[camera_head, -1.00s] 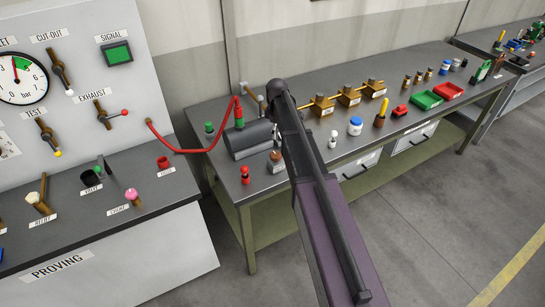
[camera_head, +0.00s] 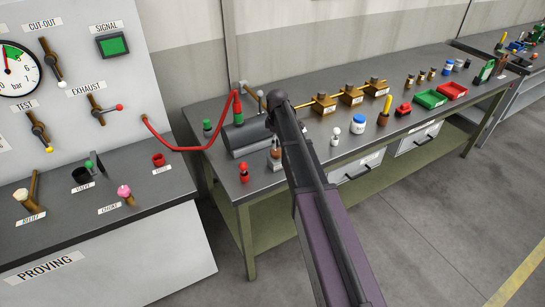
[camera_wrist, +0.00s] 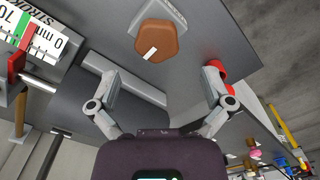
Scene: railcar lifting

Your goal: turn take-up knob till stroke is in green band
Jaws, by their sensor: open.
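The take-up knob (camera_wrist: 157,41) is brown with a white mark and sits on a grey base at the top of the wrist view. It also shows as a small brown shape (camera_head: 276,153) beside the grey cylinder (camera_head: 247,138) in the head view. My gripper (camera_wrist: 160,75) is open and empty, its fingers spread to either side below the knob in the picture, apart from it. The stroke scale (camera_wrist: 50,42) at the upper left is white with green and red parts. A red block (camera_wrist: 15,66) on a rod lies beside it; its exact reading cannot be told.
A red hose (camera_head: 190,149) runs from the proving panel to the green-and-red fitting on the cylinder. A red-topped piece (camera_head: 243,172) stands at the bench's near edge. Brass parts (camera_head: 350,94), bottles and trays fill the bench to the right. The floor in front is clear.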

